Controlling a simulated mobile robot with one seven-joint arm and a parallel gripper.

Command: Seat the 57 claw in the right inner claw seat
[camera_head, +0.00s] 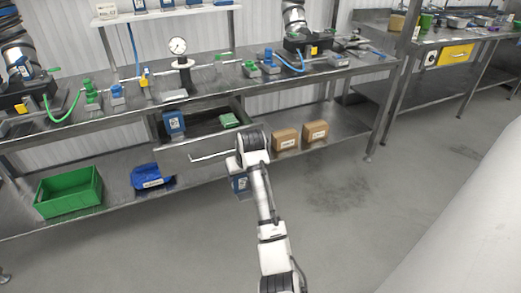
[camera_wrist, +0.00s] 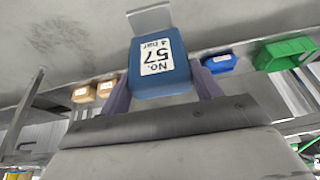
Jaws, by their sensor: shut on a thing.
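My gripper (camera_wrist: 160,88) is shut on the 57 claw (camera_wrist: 158,66), a blue block with a white label reading "No. 57 4 Bar" and a grey plate at its far end. In the head view the claw (camera_head: 240,185) hangs under my wrist, in front of the bench and below tabletop height, clear of any surface. The fingers are mostly hidden there. On the workbench (camera_head: 205,75) stand blue and green fixtures, with a green one (camera_head: 250,69) and a blue one (camera_head: 268,61) on the right half. I cannot tell which part is the right inner claw seat.
An open drawer (camera_head: 190,152) under the bench holds another blue labelled block (camera_head: 174,123) and a green piece (camera_head: 229,120). A dial gauge (camera_head: 178,46) stands mid-bench. The lower shelf carries a green crate (camera_head: 68,192), a blue bin (camera_head: 152,177) and cardboard boxes (camera_head: 286,139). Floor at right is free.

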